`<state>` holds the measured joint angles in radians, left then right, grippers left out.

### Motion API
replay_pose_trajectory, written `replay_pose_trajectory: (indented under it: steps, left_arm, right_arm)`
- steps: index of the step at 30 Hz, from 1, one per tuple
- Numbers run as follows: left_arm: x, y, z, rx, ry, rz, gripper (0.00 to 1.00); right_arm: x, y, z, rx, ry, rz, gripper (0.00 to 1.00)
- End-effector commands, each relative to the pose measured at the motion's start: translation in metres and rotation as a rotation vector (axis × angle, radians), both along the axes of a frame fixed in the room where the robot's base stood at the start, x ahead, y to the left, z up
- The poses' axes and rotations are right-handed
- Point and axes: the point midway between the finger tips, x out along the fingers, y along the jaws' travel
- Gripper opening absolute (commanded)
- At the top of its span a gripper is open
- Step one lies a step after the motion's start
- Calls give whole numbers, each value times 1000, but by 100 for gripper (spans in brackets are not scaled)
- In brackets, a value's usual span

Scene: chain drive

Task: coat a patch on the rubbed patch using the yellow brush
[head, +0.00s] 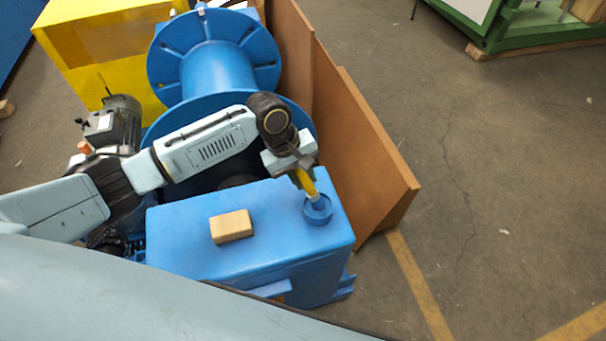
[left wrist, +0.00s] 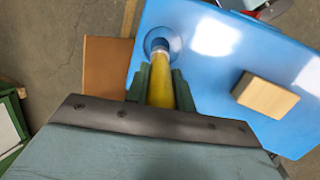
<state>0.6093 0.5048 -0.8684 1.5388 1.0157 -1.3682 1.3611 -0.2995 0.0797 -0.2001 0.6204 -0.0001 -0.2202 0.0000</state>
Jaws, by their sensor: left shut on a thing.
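My left gripper (head: 301,175) is shut on the yellow brush (head: 307,186), above the right end of the blue housing (head: 240,265). The brush points down, and its pale lower end is at the round blue cup (head: 318,213) on the housing top. In the left wrist view the yellow handle (left wrist: 161,82) runs between the fingers to the cup (left wrist: 160,40). The bristles are hidden in or behind the cup. Pale bright areas (left wrist: 214,37) show on the blue top in the left wrist view; I cannot tell whether these are rubbed patches or glare. My right gripper is out of view.
A wooden block (head: 231,226) lies on the housing top, left of the cup. A large blue spool (head: 215,70) stands behind. Brown boards (head: 365,165) rise along the right side. A grey motor (head: 112,125) and a yellow box (head: 100,45) are at left. Floor at right is clear.

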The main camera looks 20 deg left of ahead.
Motion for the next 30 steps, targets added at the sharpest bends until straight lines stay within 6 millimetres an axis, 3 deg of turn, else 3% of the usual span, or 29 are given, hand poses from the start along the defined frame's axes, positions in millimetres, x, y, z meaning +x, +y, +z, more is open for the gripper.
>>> replay_pose_trajectory:
  steps: [30]
  left_arm:
    - [-2,0,-3,3,5,-1,1]
  right_arm:
    - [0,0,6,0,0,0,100]
